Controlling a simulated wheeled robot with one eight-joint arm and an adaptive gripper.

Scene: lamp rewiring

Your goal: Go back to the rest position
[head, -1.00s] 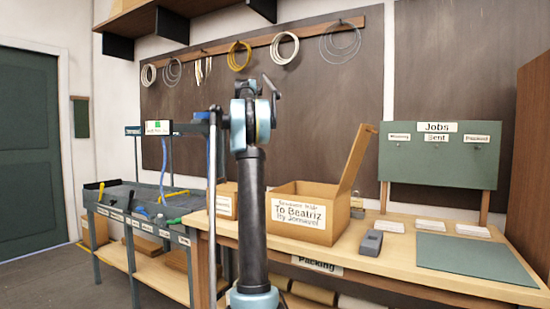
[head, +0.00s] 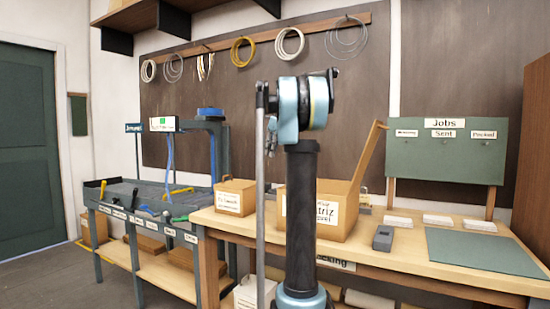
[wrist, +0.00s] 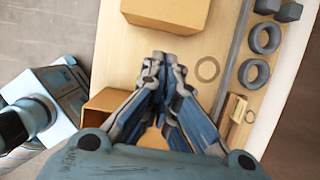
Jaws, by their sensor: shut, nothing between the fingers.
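My gripper (wrist: 165,62) shows in the wrist view with its fingers drawn together and nothing between them. It points out over a pale wooden surface (wrist: 222,30), with a closed brown box (wrist: 165,12) beyond the fingertips. In the head view my arm stands upright in front of the packing bench (head: 410,254). The arm hides part of the open cardboard box (head: 345,215) labelled to Beatriz. I cannot make out the fingers clearly in the head view.
A tool bench (head: 140,198) is at left. Dark rings (wrist: 265,38) lie right of my gripper in the wrist view. Floor at left is clear.

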